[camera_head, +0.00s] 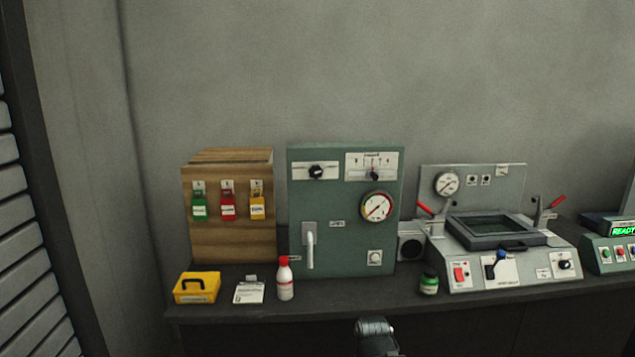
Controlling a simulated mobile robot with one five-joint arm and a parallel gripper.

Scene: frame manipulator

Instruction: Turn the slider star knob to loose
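A green cabinet (345,250) stands on the bench. On its upper left plate is a black knob (316,171) with a lobed outline. On its upper right plate is a scale with a small dark slider knob (375,175). I cannot tell which of these is the slider star knob, and the lettering is too small to read. A grey rounded part at the bottom centre looks like the end of my arm with my gripper (376,326). It is below and in front of the bench edge, apart from the cabinet, and its fingers cannot be made out.
A white-red bottle (285,282), card (249,292), yellow case (197,287) and small green jar (429,284) stand along the front. A wooden lock board (230,241) is left. A grey machine (505,279) with red-tipped levers is right. Open space lies before the bench.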

